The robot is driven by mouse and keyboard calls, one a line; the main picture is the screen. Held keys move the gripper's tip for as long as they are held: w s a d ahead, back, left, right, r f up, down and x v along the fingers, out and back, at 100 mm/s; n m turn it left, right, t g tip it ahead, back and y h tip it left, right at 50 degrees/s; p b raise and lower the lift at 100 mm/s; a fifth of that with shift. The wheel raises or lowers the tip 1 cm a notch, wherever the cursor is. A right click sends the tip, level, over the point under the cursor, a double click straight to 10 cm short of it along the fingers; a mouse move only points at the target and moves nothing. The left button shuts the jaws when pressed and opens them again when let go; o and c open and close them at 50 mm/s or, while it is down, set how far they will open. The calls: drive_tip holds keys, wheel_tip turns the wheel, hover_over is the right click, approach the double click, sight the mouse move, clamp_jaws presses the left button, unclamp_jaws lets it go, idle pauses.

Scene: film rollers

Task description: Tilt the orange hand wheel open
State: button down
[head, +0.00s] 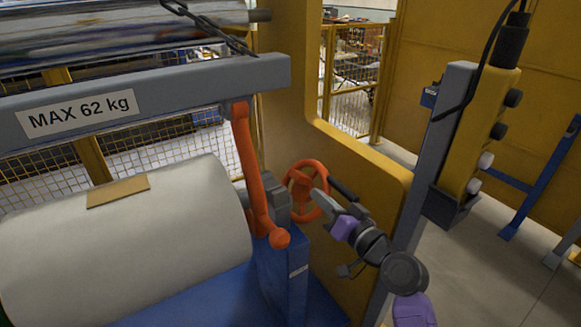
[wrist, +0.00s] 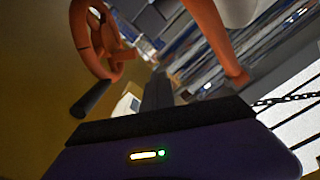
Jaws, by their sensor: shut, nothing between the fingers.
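The orange hand wheel (head: 291,178) stands on the right end of the roller frame, beside the yellow machine wall. Its rim, spokes and a black handle (head: 342,188) show in the head view. In the wrist view the wheel (wrist: 80,35) is at upper left, with the black handle (wrist: 92,98) sticking out below it. My gripper (head: 318,199) is shut and empty, in front of the wheel's lower right part in the head view. It also shows as a dark finger shape in the wrist view (wrist: 158,85), right of the handle. I cannot tell whether it touches the wheel.
An orange lever (head: 249,165) with a ball end stands left of the wheel. A large white roll (head: 120,245) fills the lower left under a grey beam (head: 200,90). A yellow control post (head: 478,130) stands at right. Open floor shows at far right.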

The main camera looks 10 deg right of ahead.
drive_tip(key=v, duration=0.8)
drive_tip(key=shift+s+b, duration=0.2)
drive_tip(key=shift+b, duration=0.15)
drive_tip(key=shift+r, duration=0.1)
drive_tip(key=d+r+m+t+h, duration=0.1)
drive_tip(key=d+r+m+h, duration=0.1)
drive_tip(key=d+h, duration=0.2)
drive_tip(key=s+d+f+h, duration=0.1)
drive_tip(key=s+f+h, duration=0.25)
drive_tip(key=s, duration=0.65)
drive_tip(key=s+a+f+n+g, duration=0.1)
drive_tip(key=s+a+f, duration=0.1)
drive_tip(key=s, duration=0.8)
drive_tip(key=s+a+f+n+g+y, duration=0.1)
drive_tip(key=s+a+f+n, duration=0.1)
drive_tip(key=s, duration=0.8)
drive_tip(key=s+a+f+n+g+y, duration=0.1)
drive_tip(key=s+a, duration=0.3)
drive_tip(key=s, duration=0.6)
drive_tip(key=shift+s+f+n, duration=0.2)
drive_tip(key=shift+f+n, duration=0.2)
drive_tip(key=shift+f, duration=0.15)
